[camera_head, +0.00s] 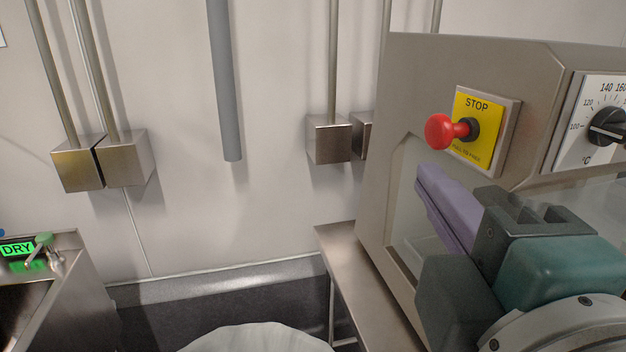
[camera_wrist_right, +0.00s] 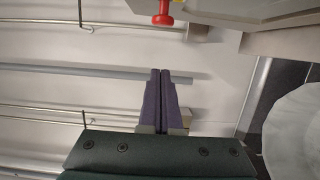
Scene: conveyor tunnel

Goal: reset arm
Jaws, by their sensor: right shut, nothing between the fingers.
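My right gripper (camera_head: 432,188) reaches in from the lower right in the head view, in front of the steel machine (camera_head: 400,80). Its purple fingers point up and left. In the right wrist view the fingers (camera_wrist_right: 160,90) lie together, shut with nothing between them. A red stop button (camera_head: 440,131) on a yellow plate sits on the machine just above the fingertips in the picture; a gap shows between them. The red button also shows at the top of the right wrist view (camera_wrist_right: 162,14). My left gripper is not in view.
A dial (camera_head: 607,126) is right of the button. A steel table (camera_head: 345,250) stands beside the machine. A green DRY sign (camera_head: 16,249) is at far left. A pale round thing (camera_head: 258,340) is at the bottom. Wall pipes (camera_head: 224,80) and steel boxes hang behind.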

